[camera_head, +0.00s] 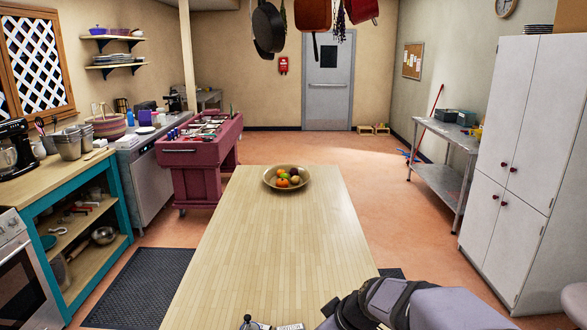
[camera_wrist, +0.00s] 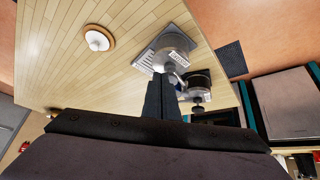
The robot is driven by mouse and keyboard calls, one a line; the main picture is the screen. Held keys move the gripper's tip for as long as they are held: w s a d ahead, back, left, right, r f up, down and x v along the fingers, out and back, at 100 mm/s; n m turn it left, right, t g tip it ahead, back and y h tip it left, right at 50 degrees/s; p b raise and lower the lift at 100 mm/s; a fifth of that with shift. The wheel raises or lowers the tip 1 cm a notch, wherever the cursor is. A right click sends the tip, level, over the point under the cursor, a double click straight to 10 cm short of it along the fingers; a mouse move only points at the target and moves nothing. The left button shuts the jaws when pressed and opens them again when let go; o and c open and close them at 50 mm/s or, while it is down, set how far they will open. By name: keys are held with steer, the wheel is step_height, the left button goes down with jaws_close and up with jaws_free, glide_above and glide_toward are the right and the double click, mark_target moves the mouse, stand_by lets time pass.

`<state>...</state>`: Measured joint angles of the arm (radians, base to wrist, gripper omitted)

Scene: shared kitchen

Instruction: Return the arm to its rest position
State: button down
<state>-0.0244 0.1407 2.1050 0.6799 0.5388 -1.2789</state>
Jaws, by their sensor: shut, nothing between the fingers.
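My gripper (camera_wrist: 162,80) shows in the wrist view with its two dark fingers together and nothing between them. Its fingertips overlap, in the picture, the near side of a metal-and-glass device on a pale base (camera_wrist: 145,60); I cannot tell whether they touch it. In the head view my arm comes in at the lower right, over the near end of the wooden table (camera_head: 255,240). The gripper itself is not clearly visible there.
A second dark jar-like item (camera_wrist: 202,80) and a round white, wood-rimmed item (camera_wrist: 97,40) stand on the table in the wrist view. A fruit bowl (camera_head: 271,183) sits at the far end. The table's middle is clear. White cabinets (camera_head: 520,150) stand right.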

steer(key=s+d+f+m+g+h+b, duration=0.1)
steer(key=s+d+f+m, duration=0.2)
steer(key=s, duration=0.4)
steer(key=s+d+f+m+g+h+b, duration=0.1)
steer(key=s+d+f+m+g, duration=0.1)
steer(key=s, duration=0.5)
steer(key=s+d+f+m+g+h+b, duration=0.2)
steer(key=s+d+f+m, duration=0.1)
steer(key=s+f, duration=0.3)
steer(key=shift+s+d+f+m, duration=0.25)
steer(key=shift+s+d+m, duration=0.25)
steer(key=shift+s, duration=0.5)
